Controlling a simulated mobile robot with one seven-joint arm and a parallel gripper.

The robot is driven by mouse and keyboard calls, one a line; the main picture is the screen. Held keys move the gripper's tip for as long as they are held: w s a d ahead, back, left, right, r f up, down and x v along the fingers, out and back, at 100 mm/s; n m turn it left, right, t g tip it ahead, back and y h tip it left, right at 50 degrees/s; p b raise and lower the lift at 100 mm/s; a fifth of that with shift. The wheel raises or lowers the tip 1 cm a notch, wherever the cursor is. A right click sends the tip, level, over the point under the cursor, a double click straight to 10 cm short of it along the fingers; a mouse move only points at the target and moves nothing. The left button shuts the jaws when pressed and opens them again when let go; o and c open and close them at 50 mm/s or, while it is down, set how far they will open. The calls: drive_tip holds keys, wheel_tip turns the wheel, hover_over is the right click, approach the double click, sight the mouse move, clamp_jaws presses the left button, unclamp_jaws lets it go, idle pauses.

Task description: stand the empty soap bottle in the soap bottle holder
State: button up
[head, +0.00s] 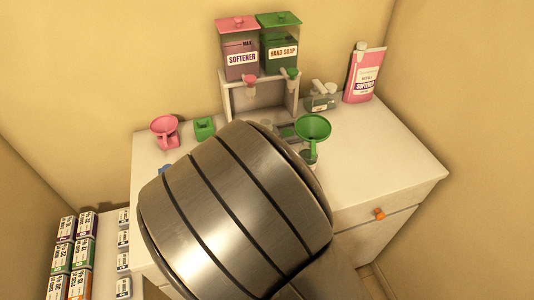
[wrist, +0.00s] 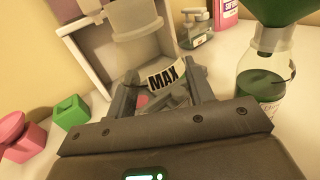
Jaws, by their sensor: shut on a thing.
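My gripper (wrist: 160,90) has its two grey fingers around a pale, see-through thing with a white "MAX" label (wrist: 163,74). It looks like the empty soap bottle, but its outline is hard to make out. It is in front of the white dispenser stand (wrist: 82,55). In the head view my arm hides the gripper and most of what it holds. I cannot clearly pick out the soap bottle holder; grey low shapes (head: 288,132) show beside the green funnel (head: 313,128). In the wrist view the green funnel (wrist: 283,20) sits in a clear bottle (wrist: 262,88) of dark green liquid.
The softener (head: 240,60) and hand soap (head: 282,52) dispensers stand on the stand. The right countertop (head: 385,140) is clear.

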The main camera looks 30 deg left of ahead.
drive_tip(key=shift+f, duration=2.25)
drive_tip(key=shift+f, duration=0.15)
drive_tip(key=o, duration=1)
drive_tip(key=s, duration=0.4)
drive_tip(key=s+d, duration=0.1)
drive_tip(key=s, duration=0.3)
drive_tip(key=s+d, duration=0.1)
drive_tip(key=s, duration=0.2)
drive_tip(key=shift+s+d, duration=0.15)
drive_tip(key=shift+s, duration=0.25)
drive_tip(key=shift+r, duration=0.2)
